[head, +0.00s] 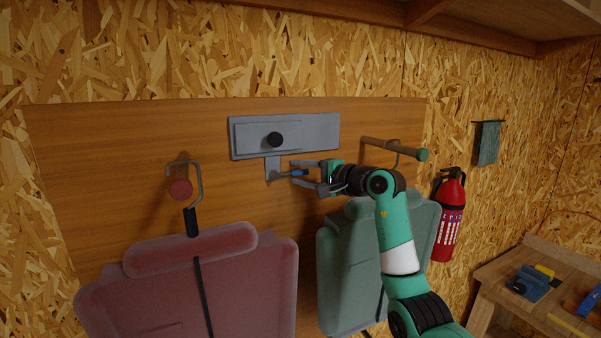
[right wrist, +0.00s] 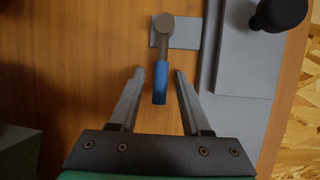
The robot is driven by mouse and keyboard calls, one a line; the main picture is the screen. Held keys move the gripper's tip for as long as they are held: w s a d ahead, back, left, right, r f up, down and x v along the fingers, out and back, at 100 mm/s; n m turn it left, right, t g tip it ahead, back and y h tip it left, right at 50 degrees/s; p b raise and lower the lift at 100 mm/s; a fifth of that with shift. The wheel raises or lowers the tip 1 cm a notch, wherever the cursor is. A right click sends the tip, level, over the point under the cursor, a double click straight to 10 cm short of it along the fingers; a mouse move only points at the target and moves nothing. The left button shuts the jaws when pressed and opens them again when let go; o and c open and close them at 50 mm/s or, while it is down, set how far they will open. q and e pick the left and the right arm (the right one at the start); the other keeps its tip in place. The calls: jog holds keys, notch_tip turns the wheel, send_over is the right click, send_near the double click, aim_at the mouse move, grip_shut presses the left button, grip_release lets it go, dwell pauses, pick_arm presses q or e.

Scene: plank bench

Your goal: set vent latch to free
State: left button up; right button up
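A grey metal latch plate (head: 320,130) is fixed to the wooden board, with a black knob (head: 275,139) on its sliding panel. Below it, a small grey tab (head: 272,166) carries a short lever with a blue grip (head: 298,173), pointing right in the head view. My right gripper (head: 301,174) is open, with one finger above and one below the blue grip. In the right wrist view the blue grip (right wrist: 161,82) lies between the spread fingers (right wrist: 157,74), with a gap on both sides. No markings for free are readable. My left gripper is not in view.
A red pack (head: 190,290) hangs from a hook at left, and a green pack (head: 345,270) hangs below my right arm. A wooden peg (head: 390,148) with a green end juts out just above my right wrist. A fire extinguisher (head: 449,215) is at right.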

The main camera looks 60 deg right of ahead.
grip_shut()
dwell(1.2)
